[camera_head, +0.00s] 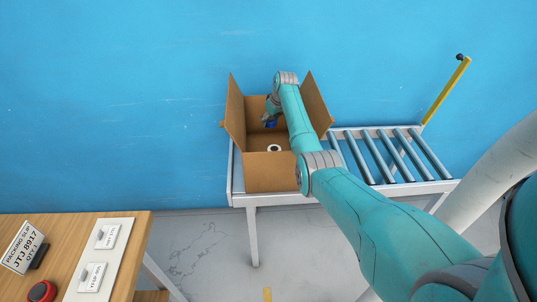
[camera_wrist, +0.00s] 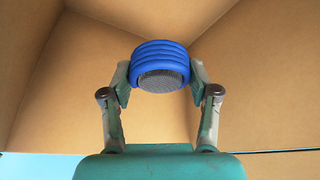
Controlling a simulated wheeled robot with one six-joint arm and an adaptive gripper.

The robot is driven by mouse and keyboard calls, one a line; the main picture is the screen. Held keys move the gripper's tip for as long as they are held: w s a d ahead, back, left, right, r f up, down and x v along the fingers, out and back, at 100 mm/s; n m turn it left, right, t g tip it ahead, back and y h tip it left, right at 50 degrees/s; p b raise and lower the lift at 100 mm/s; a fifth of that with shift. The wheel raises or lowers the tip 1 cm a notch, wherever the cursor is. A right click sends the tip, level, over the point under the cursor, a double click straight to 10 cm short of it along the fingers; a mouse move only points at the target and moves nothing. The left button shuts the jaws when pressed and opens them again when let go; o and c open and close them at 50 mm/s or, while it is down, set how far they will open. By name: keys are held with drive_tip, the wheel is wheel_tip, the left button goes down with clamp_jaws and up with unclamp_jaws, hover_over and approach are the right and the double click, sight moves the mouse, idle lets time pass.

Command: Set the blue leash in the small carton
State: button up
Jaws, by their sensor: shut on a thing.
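The blue leash (camera_wrist: 160,55), a coiled blue ring around a grey mesh-like core, is held between the two fingers of my gripper (camera_wrist: 160,80) in the wrist view. The fingers touch it on both sides. Brown cardboard walls (camera_wrist: 255,70) surround the leash in the wrist view. Whether the leash touches the carton is not clear.
The carton stands on a roller conveyor (camera_head: 385,155) against a blue wall. A wooden table (camera_head: 125,235) with a packing slip (camera_head: 24,248), label plate and red button (camera_head: 42,291) is at lower left.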

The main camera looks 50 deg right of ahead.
sight(270, 143)
drive_tip(key=shift+s+d+f, duration=0.15)
drive_tip(key=shift+s+f, duration=0.05)
drive_tip(key=shift+f, duration=0.25)
wheel_tip(270, 143, down, 10)
drive_tip(key=shift+d, duration=0.1)
drive_tip(key=shift+f, duration=0.1)
drive_tip(key=o, duration=1.2)
drive_tip(key=shift+v, duration=6.1)
drive_tip(key=shift+w, duration=0.1)
